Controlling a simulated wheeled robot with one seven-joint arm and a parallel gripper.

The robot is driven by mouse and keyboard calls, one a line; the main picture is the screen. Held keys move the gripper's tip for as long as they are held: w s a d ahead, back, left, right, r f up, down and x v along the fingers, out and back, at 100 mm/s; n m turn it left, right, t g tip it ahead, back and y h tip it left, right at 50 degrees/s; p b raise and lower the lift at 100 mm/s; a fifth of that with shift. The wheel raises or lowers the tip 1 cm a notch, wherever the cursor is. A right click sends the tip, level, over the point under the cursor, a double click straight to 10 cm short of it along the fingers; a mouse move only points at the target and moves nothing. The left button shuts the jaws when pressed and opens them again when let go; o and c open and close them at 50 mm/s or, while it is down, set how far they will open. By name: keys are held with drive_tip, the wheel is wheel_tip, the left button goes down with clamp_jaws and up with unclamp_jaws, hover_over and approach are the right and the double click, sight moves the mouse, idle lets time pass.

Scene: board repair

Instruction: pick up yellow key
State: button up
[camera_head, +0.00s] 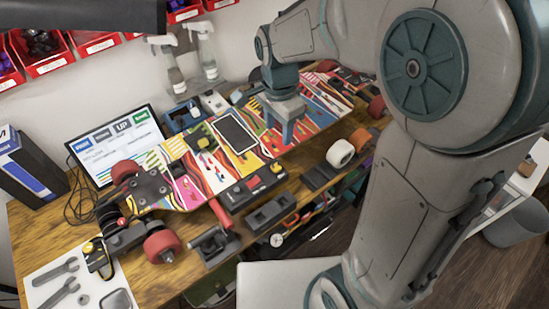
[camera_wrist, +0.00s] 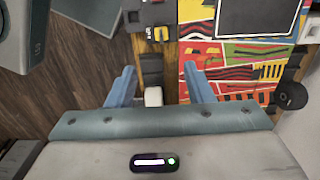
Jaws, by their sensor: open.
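A small yellow piece (camera_wrist: 161,34), which may be the yellow key, sits at the end of a dark box (camera_wrist: 146,17) near the top of the wrist view. It is too small to tell its shape. In the head view the dark box (camera_head: 241,195) lies along the front edge of the patterned skateboard deck (camera_head: 177,150). My gripper (camera_wrist: 160,84) is open and empty, with its two blue fingers apart. The yellow piece shows beyond the fingertips, roughly in line with the gap. In the head view my gripper (camera_head: 286,132) is over the deck, behind the dark box.
A phone-like dark slab (camera_head: 235,134) lies on the deck. A white wheel (camera_head: 340,153) stands at the table's front side, and red wheels (camera_head: 161,246) are at the left. Spray bottles (camera_head: 205,55) and a monitor (camera_head: 118,146) stand behind. Dark holders line the front edge.

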sight(278, 160)
wheel_tip(278, 160, down, 8)
drive_tip(key=shift+f, duration=0.25)
drive_tip(key=shift+w+f+p, duration=0.1)
drive_tip(key=shift+f+p, duration=0.5)
drive_tip(key=shift+f, duration=1.95)
clamp_jaws()
